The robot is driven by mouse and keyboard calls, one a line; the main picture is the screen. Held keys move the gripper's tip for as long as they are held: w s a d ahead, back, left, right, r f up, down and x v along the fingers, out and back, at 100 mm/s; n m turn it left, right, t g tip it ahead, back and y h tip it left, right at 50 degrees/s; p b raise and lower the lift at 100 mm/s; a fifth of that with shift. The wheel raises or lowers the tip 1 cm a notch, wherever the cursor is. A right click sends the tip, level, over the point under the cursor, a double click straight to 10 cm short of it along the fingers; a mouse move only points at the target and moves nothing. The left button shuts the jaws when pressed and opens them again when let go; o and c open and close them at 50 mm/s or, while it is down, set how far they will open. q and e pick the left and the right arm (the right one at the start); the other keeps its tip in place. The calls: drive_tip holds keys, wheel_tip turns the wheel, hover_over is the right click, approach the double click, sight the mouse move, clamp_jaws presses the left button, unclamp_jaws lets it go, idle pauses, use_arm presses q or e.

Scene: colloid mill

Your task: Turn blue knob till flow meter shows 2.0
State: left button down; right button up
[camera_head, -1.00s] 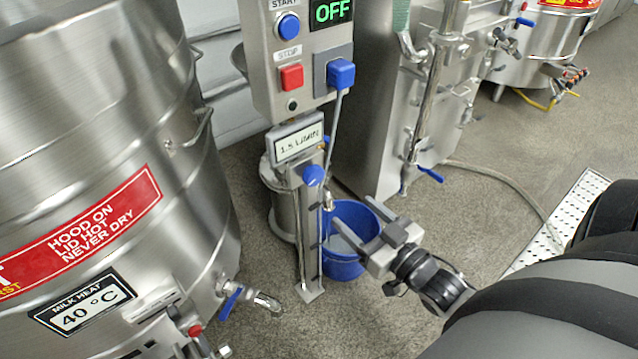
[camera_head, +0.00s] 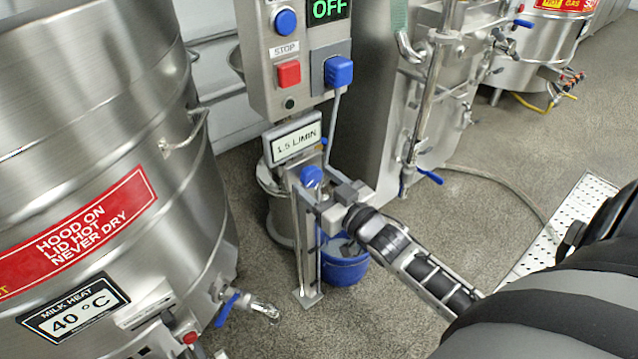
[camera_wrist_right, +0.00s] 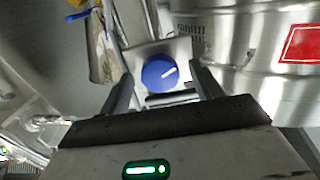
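The blue knob (camera_head: 311,176) sits on a metal stand below the flow meter (camera_head: 296,138), whose display reads 1.5 L/MIN. My right gripper (camera_head: 322,192) is at the stand, just in front of the knob and partly overlapping the stand. In the right wrist view the knob (camera_wrist_right: 160,73) is face-on with a white pointer mark slanting up to the right. It lies between the two open fingers (camera_wrist_right: 161,84), with a gap on each side. I cannot tell how far the fingertips reach along it. My left gripper is not in view.
A blue bucket (camera_head: 343,270) stands behind the stand. A large steel vat (camera_head: 90,120) is at the left. Open floor lies right.

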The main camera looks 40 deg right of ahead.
drive_tip(key=c, duration=0.9)
drive_tip(key=shift+o, duration=0.2)
drive_tip(key=shift+r+n+p, duration=0.1)
drive_tip(key=shift+n+p, duration=0.2)
drive_tip(key=n+p, duration=0.2)
drive_tip(key=n, duration=0.2)
drive_tip(key=shift+p, duration=0.3)
drive_tip(key=shift+n, duration=0.6)
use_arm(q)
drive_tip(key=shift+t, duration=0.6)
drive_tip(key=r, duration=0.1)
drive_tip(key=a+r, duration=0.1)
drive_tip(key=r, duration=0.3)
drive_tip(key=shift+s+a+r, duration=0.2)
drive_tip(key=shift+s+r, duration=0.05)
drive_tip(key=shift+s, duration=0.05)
use_arm(e)
drive_tip(key=o, duration=1)
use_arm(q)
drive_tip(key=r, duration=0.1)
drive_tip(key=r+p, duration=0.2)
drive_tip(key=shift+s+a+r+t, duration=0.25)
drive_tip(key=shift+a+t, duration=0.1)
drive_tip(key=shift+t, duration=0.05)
use_arm(e)
drive_tip(key=s+d, duration=0.1)
drive_tip(key=s, duration=1.5)
drive_tip(key=shift+d, duration=0.2)
